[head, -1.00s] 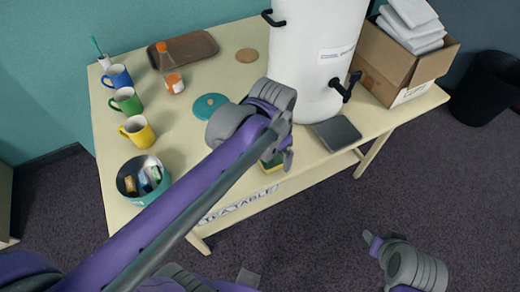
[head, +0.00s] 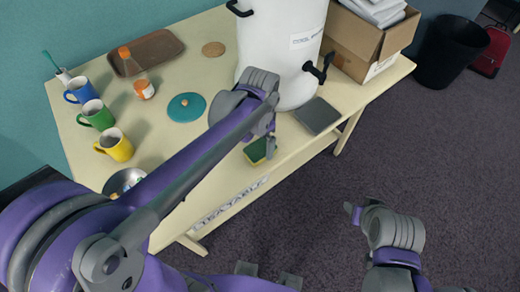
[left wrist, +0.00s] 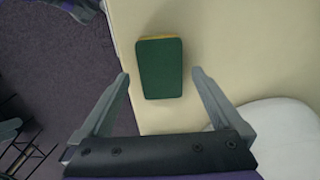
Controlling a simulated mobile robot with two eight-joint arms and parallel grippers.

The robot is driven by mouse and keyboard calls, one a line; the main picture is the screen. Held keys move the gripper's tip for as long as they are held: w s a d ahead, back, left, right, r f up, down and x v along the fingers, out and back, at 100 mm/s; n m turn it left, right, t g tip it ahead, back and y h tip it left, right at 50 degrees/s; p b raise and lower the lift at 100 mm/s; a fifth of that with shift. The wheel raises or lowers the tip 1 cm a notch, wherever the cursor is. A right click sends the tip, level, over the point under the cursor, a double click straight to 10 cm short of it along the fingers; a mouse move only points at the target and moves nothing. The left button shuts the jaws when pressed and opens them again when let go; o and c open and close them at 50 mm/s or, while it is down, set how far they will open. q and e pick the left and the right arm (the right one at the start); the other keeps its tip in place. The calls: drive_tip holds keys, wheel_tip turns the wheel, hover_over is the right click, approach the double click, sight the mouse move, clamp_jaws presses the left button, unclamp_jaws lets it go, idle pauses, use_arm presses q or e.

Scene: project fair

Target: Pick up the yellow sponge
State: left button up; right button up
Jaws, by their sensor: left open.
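The yellow sponge (head: 257,152) has a dark green top. It lies on the cream table near its front edge, below the white cooler. In the left wrist view the sponge (left wrist: 160,68) lies just beyond and between the fingertips, green side towards the camera, with a yellow strip at its far edge. My left gripper (left wrist: 160,82) is open with a finger to either side of the sponge's near end, not touching it. In the head view the left gripper (head: 267,136) partly hides the sponge. My right gripper (head: 352,212) is out over the floor; its jaw state is unclear.
The white cooler (head: 280,55) with a black tap stands just behind the sponge. A grey flat pad (head: 316,115) lies to the right, a teal lid (head: 186,107) to the left. Mugs (head: 115,146) line the left side; a cardboard box (head: 372,45) stands at back right.

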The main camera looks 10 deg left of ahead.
sight(259, 149)
use_arm(q)
wheel_tip(259, 149, down, 4)
drive_tip(key=shift+a+r, duration=0.1)
drive_tip(key=shift+r, duration=0.05)
drive_tip(key=c, duration=1.4)
wheel_tip(259, 149, up, 10)
drive_tip(key=shift+r, duration=0.1)
